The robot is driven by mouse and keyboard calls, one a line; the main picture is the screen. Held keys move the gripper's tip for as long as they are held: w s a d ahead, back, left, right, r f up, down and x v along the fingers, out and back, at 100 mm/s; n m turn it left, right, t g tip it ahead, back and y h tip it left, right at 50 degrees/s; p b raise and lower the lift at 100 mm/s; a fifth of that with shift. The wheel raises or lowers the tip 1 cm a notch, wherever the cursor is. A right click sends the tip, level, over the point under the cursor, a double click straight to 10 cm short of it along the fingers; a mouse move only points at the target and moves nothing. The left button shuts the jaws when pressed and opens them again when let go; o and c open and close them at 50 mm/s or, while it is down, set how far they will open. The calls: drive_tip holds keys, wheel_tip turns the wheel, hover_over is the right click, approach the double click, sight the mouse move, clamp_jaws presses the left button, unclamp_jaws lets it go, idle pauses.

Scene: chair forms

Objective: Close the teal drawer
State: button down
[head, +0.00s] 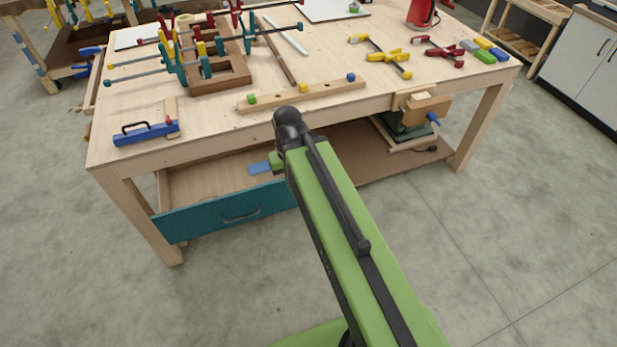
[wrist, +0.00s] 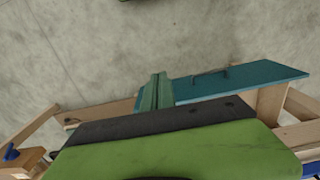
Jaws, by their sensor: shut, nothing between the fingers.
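The teal drawer (head: 222,212) is under the wooden workbench and stands pulled out, with its wooden inside showing behind the front. Its teal front has a dark bar handle (head: 241,217). In the wrist view the teal front (wrist: 255,80) and the handle (wrist: 210,74) lie to the right of my gripper (wrist: 158,78). The gripper's green fingers are together and empty, and overlap the left end of the front in that view. I cannot tell whether they touch it. In the head view my arm hides the drawer's right end and most of the gripper.
The workbench top (head: 330,120) holds clamps, a blue plane (head: 146,133) and a wooden strip with coloured cubes (head: 302,95). A wooden table leg (head: 140,215) stands left of the drawer. A blue item (head: 260,168) lies inside it. The concrete floor in front is clear.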

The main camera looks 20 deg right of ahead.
drive_tip(key=w+d+f+n+t+y+b, duration=0.2)
drive_tip(key=w+d+f+n+t+b, duration=0.1)
drive_tip(key=d+f+n+b, duration=0.55)
drive_tip(key=w+d+f+n+t+y+b, duration=0.3)
drive_tip(key=d+f+n+b, duration=0.3)
drive_tip(key=n+b, duration=0.4)
drive_tip(key=w+a+f+m+b, duration=0.1)
drive_tip(key=w+a+f+b, duration=0.3)
drive_tip(key=w+f+b, duration=0.4)
drive_tip(key=shift+w+b, duration=0.45)
drive_tip(key=shift+w, duration=0.05)
drive_tip(key=shift+m, duration=0.25)
drive_tip(key=w, duration=1.9)
drive_tip(key=shift+s+a+f, duration=0.1)
